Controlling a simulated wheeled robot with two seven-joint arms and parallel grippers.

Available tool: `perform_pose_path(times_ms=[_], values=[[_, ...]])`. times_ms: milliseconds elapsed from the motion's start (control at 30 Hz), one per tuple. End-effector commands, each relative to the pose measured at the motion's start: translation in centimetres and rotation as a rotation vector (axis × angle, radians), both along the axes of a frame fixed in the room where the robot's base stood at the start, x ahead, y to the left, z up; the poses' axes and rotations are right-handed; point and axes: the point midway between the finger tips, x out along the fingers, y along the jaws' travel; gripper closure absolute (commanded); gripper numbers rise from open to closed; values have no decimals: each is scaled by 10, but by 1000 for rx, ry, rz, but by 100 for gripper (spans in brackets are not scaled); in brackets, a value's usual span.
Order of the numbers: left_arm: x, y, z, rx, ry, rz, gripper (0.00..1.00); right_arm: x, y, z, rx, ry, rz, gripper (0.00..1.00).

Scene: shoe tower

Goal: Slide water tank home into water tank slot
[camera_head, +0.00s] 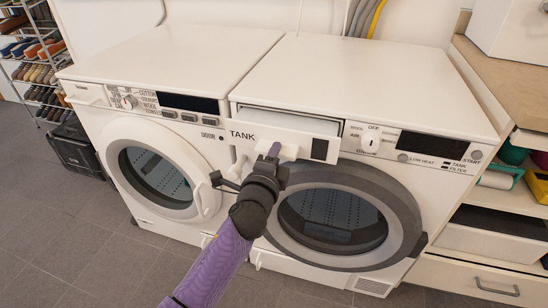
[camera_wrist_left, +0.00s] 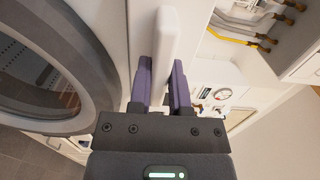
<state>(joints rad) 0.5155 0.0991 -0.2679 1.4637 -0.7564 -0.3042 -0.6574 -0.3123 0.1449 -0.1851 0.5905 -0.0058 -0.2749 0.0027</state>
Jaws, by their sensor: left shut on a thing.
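The water tank (camera_head: 258,132) is a white drawer with a front panel marked TANK. It sits in the upper left of the right-hand machine, its front standing out from the machine's face. The water tank slot (camera_head: 300,112) shows as a narrow gap above and behind that panel. My left gripper (camera_head: 275,151) is in front of the panel, shut on its white grip. In the left wrist view, the purple fingers (camera_wrist_left: 160,88) stand on both sides of a white piece (camera_wrist_left: 166,35). The slot's inside is mostly hidden. My right gripper is not in view.
Below the tank is the round grey-rimmed door (camera_head: 400,205) of the same machine. A washing machine (camera_head: 150,150) stands to its left. A shelf unit with drawers (camera_head: 480,275) stands at the right, a shoe rack (camera_head: 38,60) at the far left. The floor in front is clear.

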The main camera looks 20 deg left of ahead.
Motion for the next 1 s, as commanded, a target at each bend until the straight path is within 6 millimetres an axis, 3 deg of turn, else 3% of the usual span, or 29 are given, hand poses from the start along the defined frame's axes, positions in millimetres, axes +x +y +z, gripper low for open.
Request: perform_pose_path(times_ms=[1000], values=[[26,-1,0,0,-1,-1,100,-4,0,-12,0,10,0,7]])
